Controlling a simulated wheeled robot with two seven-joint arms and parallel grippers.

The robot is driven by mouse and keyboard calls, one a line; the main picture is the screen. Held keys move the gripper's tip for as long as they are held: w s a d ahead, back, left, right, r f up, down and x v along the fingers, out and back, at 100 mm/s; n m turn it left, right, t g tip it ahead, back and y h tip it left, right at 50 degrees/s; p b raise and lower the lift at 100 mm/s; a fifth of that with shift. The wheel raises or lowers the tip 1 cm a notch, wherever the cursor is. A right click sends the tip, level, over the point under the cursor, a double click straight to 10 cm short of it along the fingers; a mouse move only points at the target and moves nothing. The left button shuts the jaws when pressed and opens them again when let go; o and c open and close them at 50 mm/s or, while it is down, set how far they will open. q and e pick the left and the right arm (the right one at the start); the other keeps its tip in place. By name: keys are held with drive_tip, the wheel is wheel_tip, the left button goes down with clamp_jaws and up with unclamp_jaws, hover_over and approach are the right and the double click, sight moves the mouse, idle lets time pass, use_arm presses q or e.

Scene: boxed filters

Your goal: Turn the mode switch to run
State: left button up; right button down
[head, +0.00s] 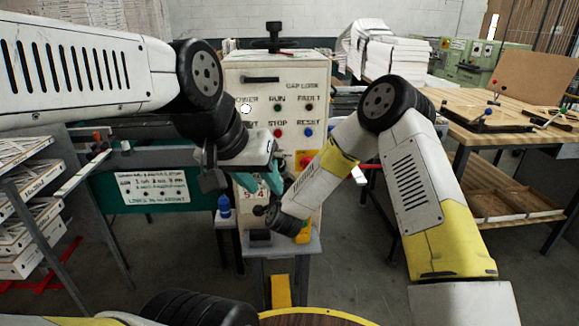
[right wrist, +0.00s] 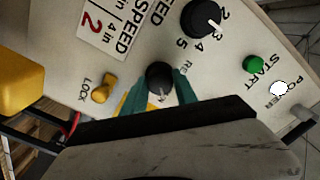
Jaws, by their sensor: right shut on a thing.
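The mode switch (right wrist: 159,75) is a round black knob on a pale panel, seen in the right wrist view. My right gripper (right wrist: 160,88) has its teal fingers closed on either side of this knob. Parts of a label, "RE" and "N", show beside it; the fingers hide the rest. A small light mark shows at the knob's lower side, close to the "N". In the head view my right gripper (head: 279,170) is at the cabinet (head: 312,80) front, mostly hidden by my arms. My left gripper (head: 228,183) is open and empty in front of the cabinet's left side.
Around the switch are a numbered black speed knob (right wrist: 201,18), a yellow lock knob (right wrist: 104,88), a green start button (right wrist: 253,63) and a white power lamp (right wrist: 279,89). A blue bottle (head: 224,206) stands below my left gripper. A wooden workbench (head: 510,125) is at the right.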

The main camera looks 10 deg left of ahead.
idle(0.4)
drive_tip(key=c, duration=1)
unclamp_jaws()
drive_tip(key=shift+o, duration=0.2)
drive_tip(key=v, duration=0.7)
drive_tip(key=shift+s, duration=0.4)
drive_tip(key=shift+d, duration=0.15)
